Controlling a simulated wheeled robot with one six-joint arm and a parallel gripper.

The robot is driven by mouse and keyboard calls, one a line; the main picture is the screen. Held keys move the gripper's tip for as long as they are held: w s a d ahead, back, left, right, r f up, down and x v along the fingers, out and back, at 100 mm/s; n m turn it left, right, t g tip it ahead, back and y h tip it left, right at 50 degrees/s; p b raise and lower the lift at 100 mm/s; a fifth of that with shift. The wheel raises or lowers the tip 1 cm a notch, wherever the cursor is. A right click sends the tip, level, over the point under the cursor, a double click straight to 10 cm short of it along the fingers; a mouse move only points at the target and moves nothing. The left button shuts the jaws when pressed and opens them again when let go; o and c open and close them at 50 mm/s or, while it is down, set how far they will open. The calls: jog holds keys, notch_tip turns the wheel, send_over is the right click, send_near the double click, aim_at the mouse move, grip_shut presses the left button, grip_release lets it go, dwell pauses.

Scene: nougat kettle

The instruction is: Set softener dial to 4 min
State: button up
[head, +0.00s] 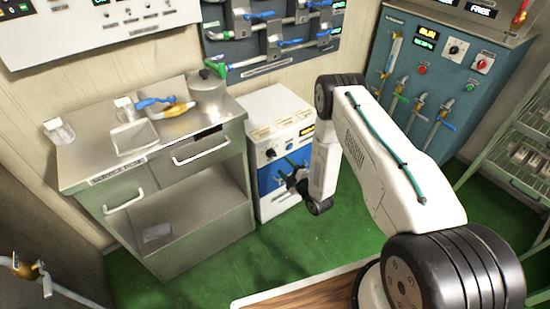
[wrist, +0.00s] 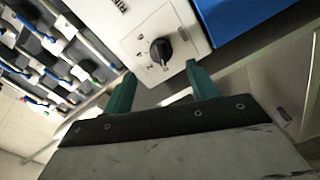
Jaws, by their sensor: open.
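A black dial (wrist: 161,51) with a pointer mark sits on a white panel in the wrist view. Its scale is too small to read. My gripper (wrist: 160,70) is open, its two green fingers apart. The dial appears just beyond the fingertips, between their lines; I see no contact. In the head view a low white machine (head: 281,112) with a blue lower front carries a small dark dial (head: 270,153) and a lit display. My gripper (head: 297,182) is in front of that machine, partly hidden by its own wrist. I cannot read the machine's name.
A steel bench (head: 190,150) with a lidded pot (head: 208,92) and blue-handled tools stands left of the machine. A blue-green control cabinet (head: 430,75) is at the right, and a wire rack (head: 525,150) stands beyond it. Green floor (head: 300,245) is clear before the machine.

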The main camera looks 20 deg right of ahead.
aim_at(272, 154)
jog(key=x, duration=0.7)
jog(key=shift+w, duration=0.2)
jog(key=shift+a+f, duration=0.1)
jog(key=shift+f, duration=0.05)
jog(key=c, duration=1)
